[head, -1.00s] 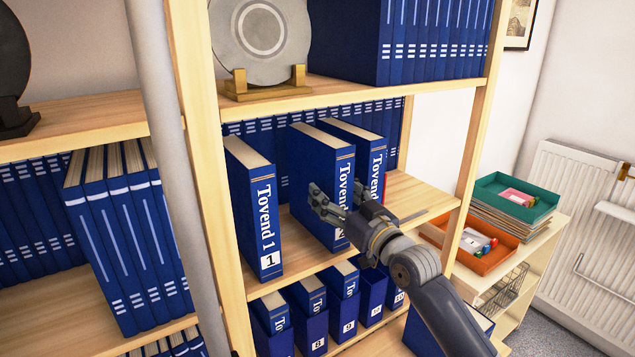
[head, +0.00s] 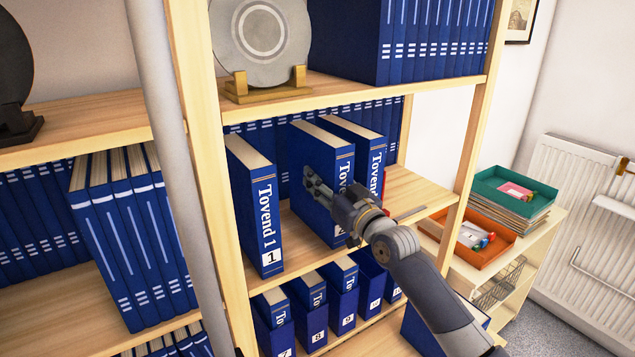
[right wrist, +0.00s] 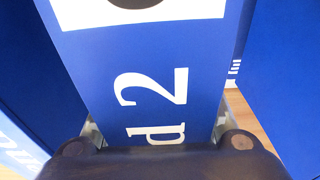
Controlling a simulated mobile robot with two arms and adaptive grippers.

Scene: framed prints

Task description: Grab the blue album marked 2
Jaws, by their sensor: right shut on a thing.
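The blue album marked 2 (head: 317,160) stands upright on the middle shelf, between the album marked 1 (head: 256,200) and another blue album (head: 368,155). My right gripper (head: 330,195) is shut on it at the spine and hides part of its lettering and number label. In the right wrist view the album's spine (right wrist: 150,60) fills the middle, showing "d 2" and part of a white label, with a finger on each side. My left gripper is not in view.
Shelf uprights (head: 213,200) flank the bay. A row of numbered albums (head: 343,295) stands on the shelf below. A grey plate (head: 262,40) stands on the shelf above. An orange tray (head: 478,243) and a green tray (head: 515,195) are at the right.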

